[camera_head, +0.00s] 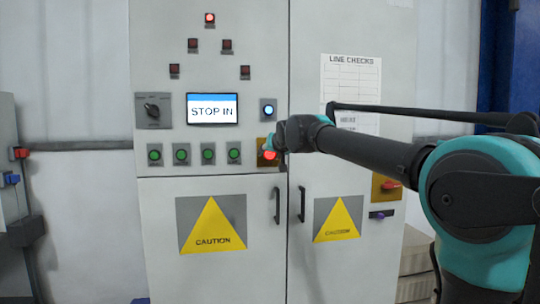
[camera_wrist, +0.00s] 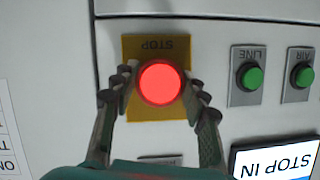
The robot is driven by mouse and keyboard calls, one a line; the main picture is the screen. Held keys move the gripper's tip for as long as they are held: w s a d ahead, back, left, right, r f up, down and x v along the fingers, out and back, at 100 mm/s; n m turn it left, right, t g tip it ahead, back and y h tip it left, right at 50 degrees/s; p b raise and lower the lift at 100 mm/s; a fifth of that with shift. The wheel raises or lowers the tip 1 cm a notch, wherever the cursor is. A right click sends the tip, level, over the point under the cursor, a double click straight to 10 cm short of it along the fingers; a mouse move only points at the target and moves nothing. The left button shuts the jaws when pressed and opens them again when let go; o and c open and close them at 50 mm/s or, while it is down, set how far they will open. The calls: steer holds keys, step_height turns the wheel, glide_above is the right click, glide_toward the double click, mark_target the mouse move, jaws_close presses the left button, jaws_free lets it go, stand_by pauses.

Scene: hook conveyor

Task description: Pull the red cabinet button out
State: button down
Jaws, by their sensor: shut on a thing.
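The red cabinet button (camera_wrist: 160,82) glows red on a yellow plate (camera_wrist: 157,45) marked STOP, seen upside down in the wrist view. My gripper (camera_wrist: 160,88) has one finger on each side of the button, closed on its rim. In the head view, the lit red button (camera_head: 269,155) shows at the right edge of the left cabinet door, partly covered by my gripper (camera_head: 275,146), which reaches in from the right. The cabinet screen (camera_head: 212,110) reads STOP IN.
Green buttons (camera_head: 207,154) sit in a row left of the red one. A blue-lit button (camera_head: 268,110) is just above it, and a black rotary switch (camera_head: 152,110) is farther left. Door handles (camera_head: 277,206) stick out below. A red switch (camera_head: 390,185) is at the right.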

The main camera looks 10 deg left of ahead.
steer(key=shift+s+d, duration=0.2)
steer(key=shift+s, duration=0.45)
steer(key=c, duration=0.8)
jaws_free()
steer(key=shift+s, duration=0.1)
steer(key=v, duration=1.2)
steer(key=shift+d, duration=0.1)
steer(key=shift+f, duration=0.1)
